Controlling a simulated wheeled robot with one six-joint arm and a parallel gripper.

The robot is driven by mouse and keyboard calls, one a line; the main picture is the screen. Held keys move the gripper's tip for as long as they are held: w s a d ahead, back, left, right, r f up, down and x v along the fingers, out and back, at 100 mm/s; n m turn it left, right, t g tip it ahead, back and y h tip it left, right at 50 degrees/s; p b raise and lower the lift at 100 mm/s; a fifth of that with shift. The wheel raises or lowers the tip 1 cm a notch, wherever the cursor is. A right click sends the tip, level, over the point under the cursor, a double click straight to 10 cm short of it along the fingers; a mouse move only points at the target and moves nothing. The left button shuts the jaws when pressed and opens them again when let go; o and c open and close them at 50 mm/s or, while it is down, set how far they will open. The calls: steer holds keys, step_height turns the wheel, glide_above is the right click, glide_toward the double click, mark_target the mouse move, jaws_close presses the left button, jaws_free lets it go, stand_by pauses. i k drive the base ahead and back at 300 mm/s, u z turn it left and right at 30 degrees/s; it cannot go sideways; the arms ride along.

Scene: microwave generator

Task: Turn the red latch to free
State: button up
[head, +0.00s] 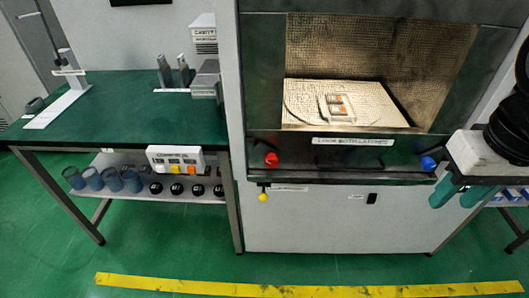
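The red latch (271,159) is a small red knob at the left end of the dark ledge below the microwave chamber's opening. A matching blue latch (428,163) is at the right end of that ledge. Which way either latch is turned is too small to tell. My gripper (453,202) is at the right, with its two teal fingers apart and nothing seen between them. It is beside and a little below the blue latch, far to the right of the red latch. Whether it touches the ledge cannot be told.
The lit chamber holds a small white tray (339,108) with orange parts. A yellow knob (263,197) hangs below the red latch. A green-topped bench (115,115) stands left, with blue cups and a button box (176,160) below. The floor in front is clear, with a yellow stripe (300,290).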

mark_target(261, 150)
steer(key=z, duration=1.65)
steer(key=k, duration=1.05)
steer(key=u, duration=1.65)
